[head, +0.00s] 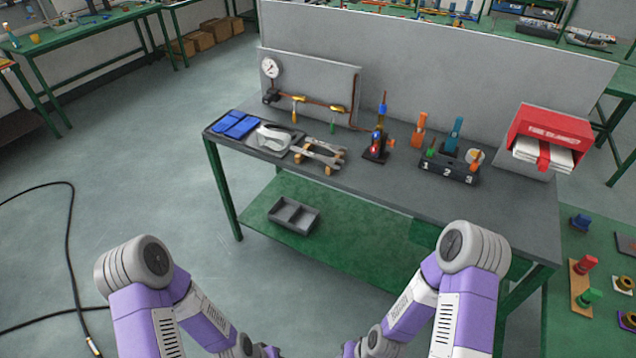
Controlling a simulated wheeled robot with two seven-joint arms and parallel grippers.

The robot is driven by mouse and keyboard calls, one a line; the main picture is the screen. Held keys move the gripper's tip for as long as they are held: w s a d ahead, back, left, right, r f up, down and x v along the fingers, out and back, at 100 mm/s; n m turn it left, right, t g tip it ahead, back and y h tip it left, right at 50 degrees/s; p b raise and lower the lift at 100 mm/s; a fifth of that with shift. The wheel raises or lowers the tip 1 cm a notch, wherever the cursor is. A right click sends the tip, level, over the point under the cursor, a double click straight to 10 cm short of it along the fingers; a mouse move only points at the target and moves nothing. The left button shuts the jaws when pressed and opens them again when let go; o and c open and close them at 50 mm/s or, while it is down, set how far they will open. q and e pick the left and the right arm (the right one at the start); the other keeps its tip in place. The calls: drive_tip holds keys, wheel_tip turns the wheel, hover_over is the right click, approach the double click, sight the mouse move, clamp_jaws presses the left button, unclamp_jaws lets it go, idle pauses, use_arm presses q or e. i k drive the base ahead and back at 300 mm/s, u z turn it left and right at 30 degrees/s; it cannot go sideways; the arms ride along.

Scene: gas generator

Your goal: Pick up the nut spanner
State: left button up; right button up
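A grey metal nut spanner (322,152) appears to lie on small tan supports (328,169) on the left half of the grey workbench top (400,188), near its front edge. It sits just right of a pale grey tool-like object (273,137). Nothing is holding it. My two arms come in at the bottom of the head view, well short of the bench. Both forearms run down out of the picture, so neither gripper shows.
Right of the spanner stand a small burner-like device (377,143) and a black numbered holder (450,166). Behind are a gauge panel (312,92) and a grey partition (430,50). A red box (548,130) is at the right. A grey tray (293,214) sits on the green lower shelf.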

sight(330, 161)
drive_tip(key=u, duration=0.65)
drive_tip(key=i, duration=1.65)
drive_tip(key=z, duration=0.5)
